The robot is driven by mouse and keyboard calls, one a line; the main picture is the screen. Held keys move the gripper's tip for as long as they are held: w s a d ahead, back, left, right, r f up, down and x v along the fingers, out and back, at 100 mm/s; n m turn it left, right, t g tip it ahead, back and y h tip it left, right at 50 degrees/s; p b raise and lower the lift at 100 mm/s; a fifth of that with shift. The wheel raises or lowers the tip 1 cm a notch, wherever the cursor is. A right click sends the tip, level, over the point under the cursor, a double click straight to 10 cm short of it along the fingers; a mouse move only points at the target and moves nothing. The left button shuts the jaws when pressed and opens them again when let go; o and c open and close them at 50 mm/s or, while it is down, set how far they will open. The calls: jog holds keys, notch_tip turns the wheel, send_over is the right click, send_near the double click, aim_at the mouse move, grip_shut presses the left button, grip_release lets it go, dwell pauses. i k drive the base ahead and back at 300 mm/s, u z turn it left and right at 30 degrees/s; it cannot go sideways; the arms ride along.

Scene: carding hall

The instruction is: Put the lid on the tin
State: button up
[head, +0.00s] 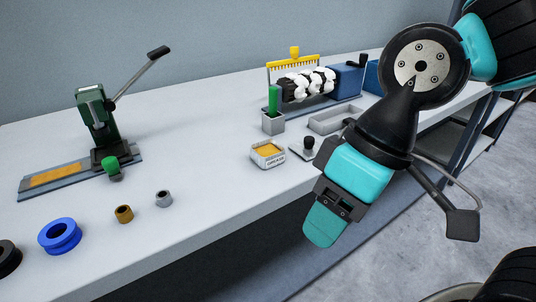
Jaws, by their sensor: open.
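The tin (268,154) is a small pale square box with a label on its front and yellow-orange contents showing at its open top. It stands on the bench near the front edge. The lid (307,155), a flat grey piece with a black knob (309,142), lies on the bench just right of the tin, apart from it. My gripper (325,226), with teal finger parts, hangs in front of the bench edge, below and right of the tin and lid. It is open and touches neither. The space between its fingers is hard to see.
Behind the tin stand a grey holder (273,123) with a green-handled item, a shallow grey tray (333,119) and a roller device (308,84). A green lever press (98,120) stands at left. A blue spool (60,236) and small rings lie in front. The bench middle is clear.

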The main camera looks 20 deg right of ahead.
aim_at(307, 149)
jog(key=z, duration=2.1)
jog(key=i, duration=1.5)
jog(key=u, duration=3.3)
